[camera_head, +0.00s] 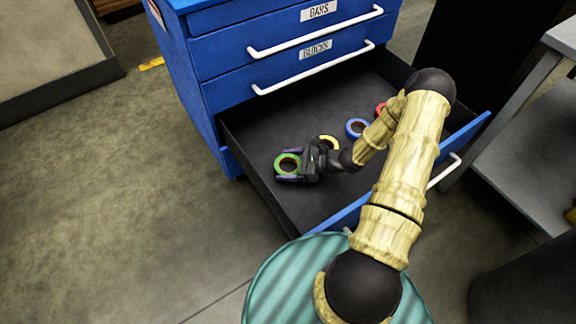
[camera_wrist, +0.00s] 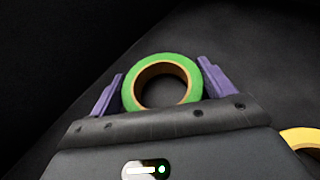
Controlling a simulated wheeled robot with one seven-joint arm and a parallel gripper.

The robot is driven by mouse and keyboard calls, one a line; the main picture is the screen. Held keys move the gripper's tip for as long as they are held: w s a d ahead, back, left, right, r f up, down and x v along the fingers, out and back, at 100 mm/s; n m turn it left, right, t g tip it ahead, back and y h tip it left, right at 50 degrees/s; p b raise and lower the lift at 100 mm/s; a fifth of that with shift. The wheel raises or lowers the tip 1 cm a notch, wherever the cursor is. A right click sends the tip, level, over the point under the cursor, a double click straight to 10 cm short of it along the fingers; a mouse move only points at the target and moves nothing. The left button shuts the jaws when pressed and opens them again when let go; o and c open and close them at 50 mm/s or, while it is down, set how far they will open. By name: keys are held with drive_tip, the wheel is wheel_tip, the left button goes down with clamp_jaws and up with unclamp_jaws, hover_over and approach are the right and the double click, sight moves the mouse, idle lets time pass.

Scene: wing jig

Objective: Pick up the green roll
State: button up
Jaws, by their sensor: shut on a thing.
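The green roll (camera_head: 287,163) is a ring of tape with a brown core, at the left end of the open bottom drawer (camera_head: 262,133). My gripper (camera_head: 286,167) is down in the drawer at the roll. In the wrist view the green roll (camera_wrist: 161,82) sits between the two purple fingers of my gripper (camera_wrist: 160,88), one on each side. The gripper is shut on it. The part of the roll nearest the palm is hidden by the gripper body. Whether the roll touches the drawer floor is not clear.
A yellow roll (camera_head: 328,143), a blue roll (camera_head: 357,128) and a red roll (camera_head: 380,108) lie further right in the drawer. The yellow roll also shows in the wrist view (camera_wrist: 303,138). Shut drawers labelled BARS and BLOCKS (camera_head: 316,50) stand above. A grey table (camera_head: 535,140) is at the right.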

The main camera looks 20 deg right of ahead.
wheel_tip(320, 180, up, 9)
drive_tip(key=p, duration=0.3)
drive_tip(key=shift+p, duration=0.35)
drive_tip(key=shift+r, duration=0.1)
